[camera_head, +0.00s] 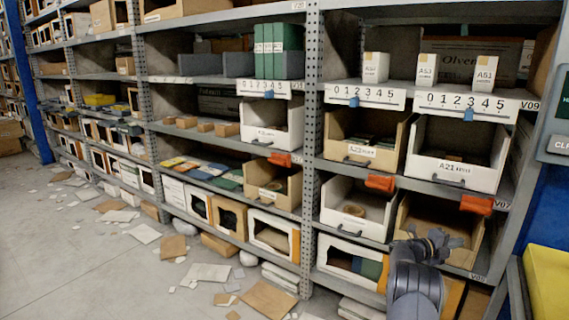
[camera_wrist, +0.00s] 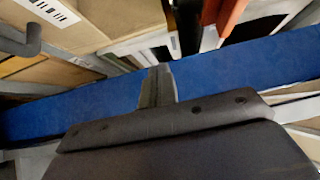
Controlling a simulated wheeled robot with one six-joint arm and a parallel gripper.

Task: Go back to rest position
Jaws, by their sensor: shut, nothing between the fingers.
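My gripper (camera_head: 436,243) is at the lower right of the head view, in front of an open brown bin on the lower shelf of the right rack bay. My grey arm rises to it from the bottom edge. In the wrist view my gripper (camera_wrist: 157,85) shows as a dark narrow shape above the wide dark body, with a blue surface behind it. The fingers are together with nothing between them. Whether the gripper touches the bin cannot be told.
Grey racks (camera_head: 312,120) with bins fill the back. Orange tags (camera_head: 477,204) stick out from a shelf edge near my gripper. A yellow surface (camera_head: 546,285) and a screen panel (camera_head: 559,115) stand at the right. Cards and cardboard (camera_head: 208,273) litter the floor at the left.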

